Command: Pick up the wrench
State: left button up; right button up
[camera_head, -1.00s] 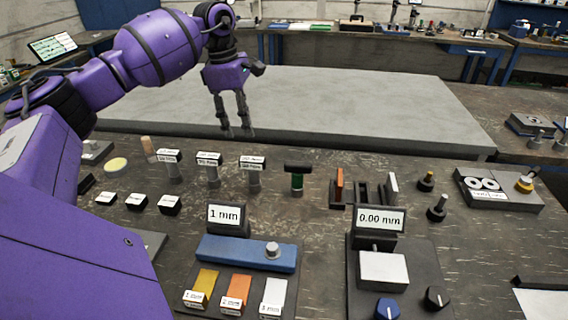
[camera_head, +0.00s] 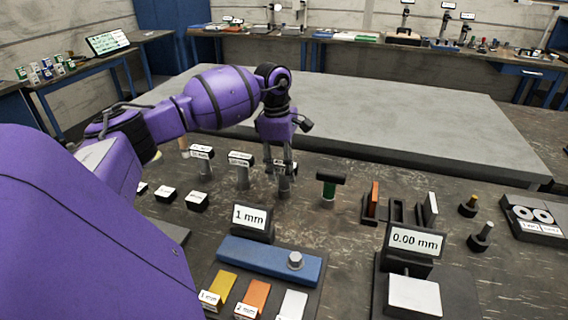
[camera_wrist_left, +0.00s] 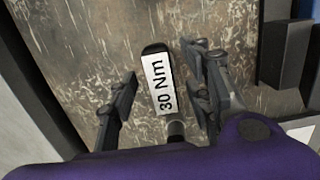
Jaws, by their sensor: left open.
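The wrench I see closest to my gripper is a T-shaped tool with a grey shaft and a white "30 Nm" label (camera_wrist_left: 163,86) on its dark top. In the head view this tool (camera_head: 284,187) stands upright on the bench, partly hidden by my fingers. My left gripper (camera_head: 280,174) points down over it, fingers open. In the left wrist view the label lies between the two spread fingers, with visible gaps on both sides. Two similar labelled tools stand to its left, one nearer (camera_head: 241,172) and one farther (camera_head: 203,163). My right gripper is not in view.
A "1 mm" display (camera_head: 251,218) and blue block (camera_head: 268,258) are in front. A wide grey slab (camera_head: 400,130) lies behind.

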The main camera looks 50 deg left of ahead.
pick_arm(q)
jog(key=shift+r, duration=0.1)
grip_shut()
jog(key=shift+r, duration=0.15)
